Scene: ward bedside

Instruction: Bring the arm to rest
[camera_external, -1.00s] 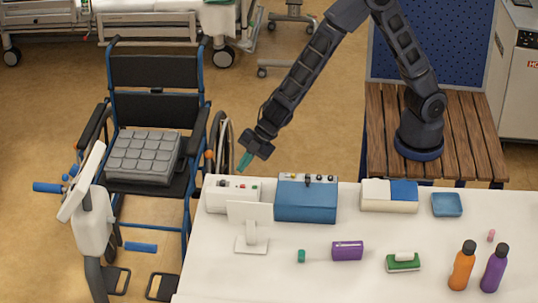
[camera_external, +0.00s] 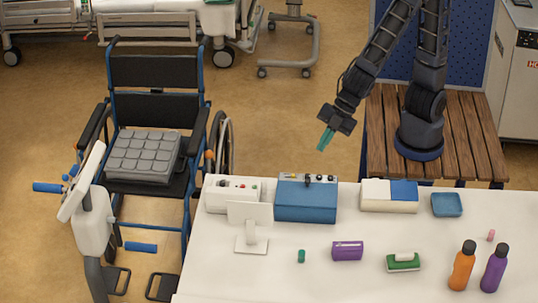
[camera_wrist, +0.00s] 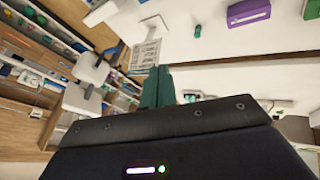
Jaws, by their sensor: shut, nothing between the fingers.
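My gripper (camera_external: 325,139) hangs above and behind the back edge of the white table in the external view, to the left of my arm's base. Its teal fingers are together with nothing between them. In the wrist view the shut fingers (camera_wrist: 158,88) show at the middle, also empty. The gripper touches nothing that I can see. My arm is bent, with its elbow above the top of the picture.
The white table (camera_external: 330,275) holds a blue box (camera_external: 305,203), a white box with knobs (camera_external: 222,199), a purple box (camera_external: 347,251), an orange bottle (camera_external: 462,268) and a purple bottle (camera_external: 494,270). A wheelchair (camera_external: 152,72) stands left. Floor between wheelchair and arm is clear.

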